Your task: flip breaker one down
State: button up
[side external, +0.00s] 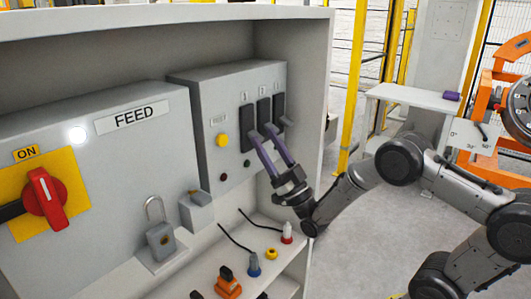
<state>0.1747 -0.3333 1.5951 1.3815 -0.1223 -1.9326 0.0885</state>
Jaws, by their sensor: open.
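A grey breaker box (214,100) is fixed in the cabinet, with a row of three dark breakers on its front. The leftmost breaker (246,122), the middle breaker (264,112) and the rightmost breaker (279,104) each have a small label above, too small to read surely. My gripper (262,134) is open, its two purple fingers reaching up from below right to the lower parts of the left and middle breakers. The fingertips cover part of these breakers, so their lever positions are unclear. I cannot tell whether the fingers touch them.
A yellow button (221,140) sits left of the breakers. The FEED panel (120,150) has a red ON switch (45,198) and a padlock (160,240). Plugs, including a blue one (254,265), stand on the shelf below my gripper. The cabinet's side wall (310,120) is close on the right.

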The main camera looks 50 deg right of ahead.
jog(key=shift+r, duration=1.6)
